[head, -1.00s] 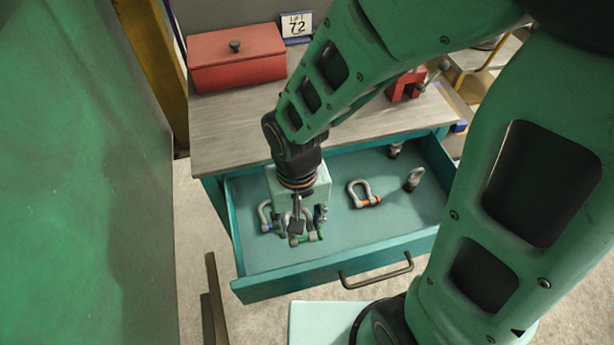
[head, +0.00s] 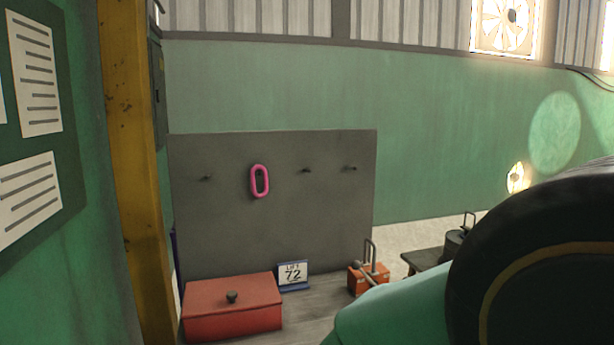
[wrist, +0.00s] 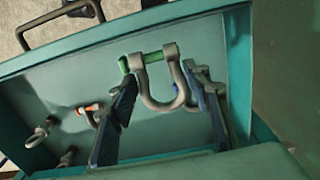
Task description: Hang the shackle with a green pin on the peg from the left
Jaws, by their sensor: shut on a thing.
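In the wrist view my gripper (wrist: 160,78) is shut on the shackle with the green pin (wrist: 143,85). The grey bow lies between the two dark fingers, and the green pin shows at its upper left. The drawer lies below it in that view. In the head view an upright grey board carries pegs in a row: a bare leftmost peg (head: 206,178), one behind a hanging pink link (head: 253,182), then a bare third peg (head: 306,170) and a bare rightmost peg (head: 350,167). My gripper and the shackle are outside the head view.
The open teal drawer (wrist: 150,135) holds an orange-pin shackle (wrist: 90,112) and other hardware. On the bench below the board stand a red box (head: 235,310), a "LIFT 72" sign (head: 293,275) and an orange block (head: 357,279). A yellow post (head: 140,200) rises left of the board.

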